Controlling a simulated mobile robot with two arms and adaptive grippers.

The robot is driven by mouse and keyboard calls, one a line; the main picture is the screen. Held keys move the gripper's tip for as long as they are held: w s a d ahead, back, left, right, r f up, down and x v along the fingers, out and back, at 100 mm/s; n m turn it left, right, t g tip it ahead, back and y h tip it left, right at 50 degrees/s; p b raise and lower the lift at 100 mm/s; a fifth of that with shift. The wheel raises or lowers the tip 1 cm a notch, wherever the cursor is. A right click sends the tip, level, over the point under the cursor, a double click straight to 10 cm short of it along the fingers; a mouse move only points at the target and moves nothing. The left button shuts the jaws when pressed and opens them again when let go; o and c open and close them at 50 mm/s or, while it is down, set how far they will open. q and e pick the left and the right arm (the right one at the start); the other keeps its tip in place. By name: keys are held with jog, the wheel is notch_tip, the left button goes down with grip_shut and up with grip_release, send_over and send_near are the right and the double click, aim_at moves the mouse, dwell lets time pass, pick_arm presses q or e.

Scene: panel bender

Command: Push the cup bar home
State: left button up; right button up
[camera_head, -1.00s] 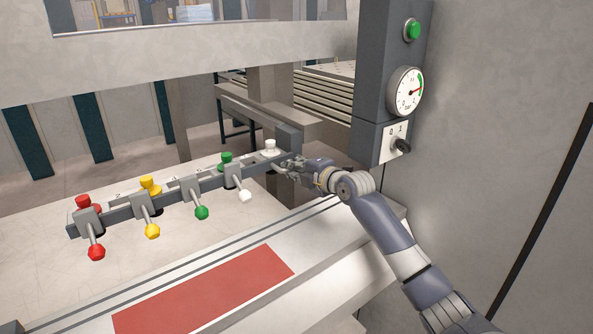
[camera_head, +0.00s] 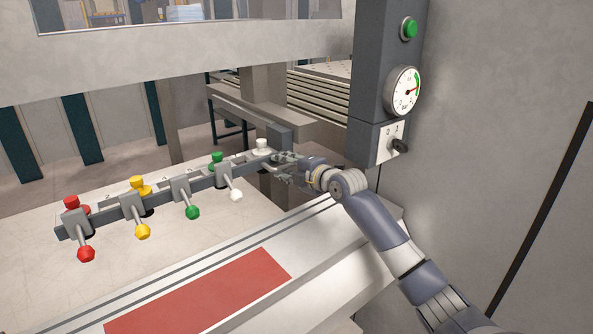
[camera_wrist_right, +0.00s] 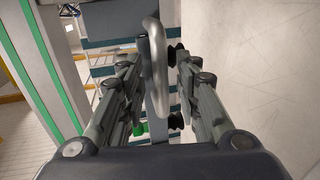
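The cup bar (camera_head: 160,203) is a long dark grey bar running from lower left to upper right above a pale sheet. It carries several clamps with red, yellow, green and white cups and levers. My right gripper (camera_head: 281,167) is at the bar's right end. In the right wrist view, a grey loop handle (camera_wrist_right: 155,70) stands between the two spread fingers (camera_wrist_right: 156,85), with a gap showing on each side. The gripper is open around the handle, and I cannot tell whether a finger touches it. My left gripper is not in view.
A grey control post (camera_head: 378,85) with a green button, a gauge (camera_head: 403,91) and a switch stands just right of the bar's end. A pale ledge with a red panel (camera_head: 200,292) lies in front. A wide grey wall (camera_head: 500,130) closes off the right.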

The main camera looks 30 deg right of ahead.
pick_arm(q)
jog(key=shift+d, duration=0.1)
pick_arm(e)
jog(key=v, duration=1.1)
jog(key=shift+s, duration=0.1)
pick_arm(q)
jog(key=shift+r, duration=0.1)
